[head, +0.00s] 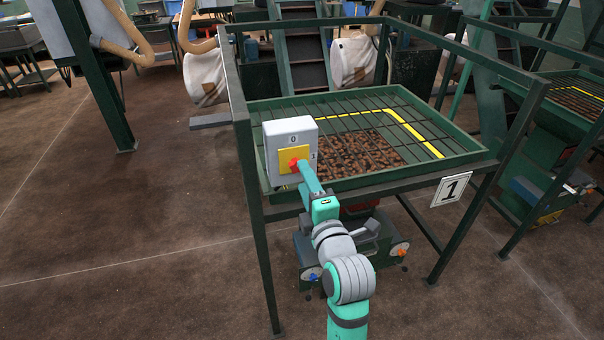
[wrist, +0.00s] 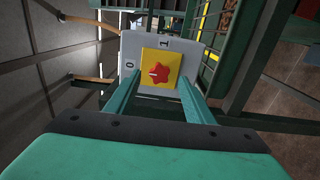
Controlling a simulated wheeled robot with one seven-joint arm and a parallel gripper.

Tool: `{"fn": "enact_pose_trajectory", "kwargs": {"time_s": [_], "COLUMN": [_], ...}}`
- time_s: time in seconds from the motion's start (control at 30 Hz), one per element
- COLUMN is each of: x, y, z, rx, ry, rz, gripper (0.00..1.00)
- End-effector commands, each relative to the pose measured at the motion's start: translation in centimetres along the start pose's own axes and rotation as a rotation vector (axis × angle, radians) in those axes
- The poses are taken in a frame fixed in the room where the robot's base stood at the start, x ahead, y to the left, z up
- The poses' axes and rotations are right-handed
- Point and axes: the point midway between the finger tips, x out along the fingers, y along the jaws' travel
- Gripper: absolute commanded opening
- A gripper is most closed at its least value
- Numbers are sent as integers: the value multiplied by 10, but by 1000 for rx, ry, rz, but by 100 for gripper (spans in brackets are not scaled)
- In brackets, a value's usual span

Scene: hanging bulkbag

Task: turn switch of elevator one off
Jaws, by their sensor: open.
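The switch of elevator one is a light grey box (head: 308,132) with a yellow plate (head: 284,158) and a red knob (head: 294,164), fixed to the green frame's front left post. In the wrist view the red star-shaped knob (wrist: 159,73) shows a small pale mark on its left, towards the "0"; the "1" is at the top. My gripper (wrist: 160,84) is open, its fingers reaching to either side below the knob, apart from it in the picture. In the head view my gripper (head: 303,169) is in front of the box and partly hides the knob.
A green hopper tray (head: 470,157) with a bar grid and brown lumps lies behind the box. A "1" sign (head: 451,189) hangs on its front rail. The floor (head: 120,230) to the left is clear.

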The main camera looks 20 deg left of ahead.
Motion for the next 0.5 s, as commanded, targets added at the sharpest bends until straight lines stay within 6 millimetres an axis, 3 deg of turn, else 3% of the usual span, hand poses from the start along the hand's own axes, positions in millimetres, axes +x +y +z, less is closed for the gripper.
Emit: {"fn": "enact_pose_trajectory", "kwargs": {"time_s": [0.2, 0.5], "x": [-41, -68], "y": [-1, -1], "z": [0, 0], "rx": [1, -1], "ry": [-2, 0], "rz": [0, -2], "gripper": [48, 48]}}
